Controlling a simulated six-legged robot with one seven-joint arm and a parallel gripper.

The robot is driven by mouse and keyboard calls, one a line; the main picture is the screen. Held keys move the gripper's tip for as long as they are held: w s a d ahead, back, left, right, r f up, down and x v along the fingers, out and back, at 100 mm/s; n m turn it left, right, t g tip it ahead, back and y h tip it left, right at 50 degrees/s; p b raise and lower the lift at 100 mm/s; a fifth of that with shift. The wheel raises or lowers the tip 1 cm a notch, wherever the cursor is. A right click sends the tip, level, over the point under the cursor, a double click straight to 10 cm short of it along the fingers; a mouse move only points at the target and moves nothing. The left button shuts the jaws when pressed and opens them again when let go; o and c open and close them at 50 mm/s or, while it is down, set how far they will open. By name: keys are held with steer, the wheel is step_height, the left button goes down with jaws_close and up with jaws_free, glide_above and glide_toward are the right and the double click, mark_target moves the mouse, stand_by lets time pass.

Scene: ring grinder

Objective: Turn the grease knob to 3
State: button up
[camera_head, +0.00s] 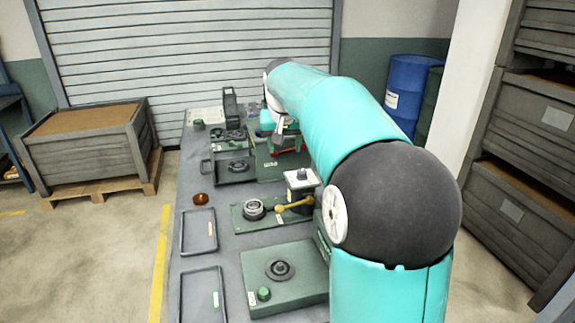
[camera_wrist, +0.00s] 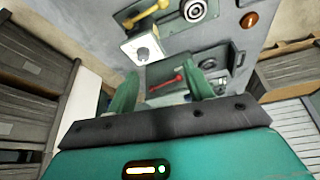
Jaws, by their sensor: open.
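A dark knob (camera_head: 302,174) sits on a small box with a white dial top, right of the middle of the bench. It also shows in the wrist view (camera_wrist: 143,53), above and left of the gap between my fingers. I take it for the grease knob, but its numbers and setting are too small to read. My gripper (camera_wrist: 160,72) is open and empty, its two green fingers apart and not touching the knob. In the head view my arm reaches past the knob to the farther part of the bench, and my fingertips cannot be made out.
A yellow-handled lever (camera_head: 294,205) lies close in front of the knob box. A red lever (camera_wrist: 166,84) shows between my fingers, on a green unit. A green button (camera_head: 264,293) is on the near block. Empty trays (camera_head: 183,232) line the bench's left side.

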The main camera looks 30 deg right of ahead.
mark_target(302, 171)
steer(key=w+d+f+m, duration=0.1)
steer(key=w+d+f, duration=0.15)
steer(key=d, duration=0.55)
steer(key=x, duration=1.4)
steer(key=shift+w+r, duration=0.2)
steer(key=shift+w, duration=0.1)
steer(key=shift+m, duration=0.3)
steer(key=c, duration=1)
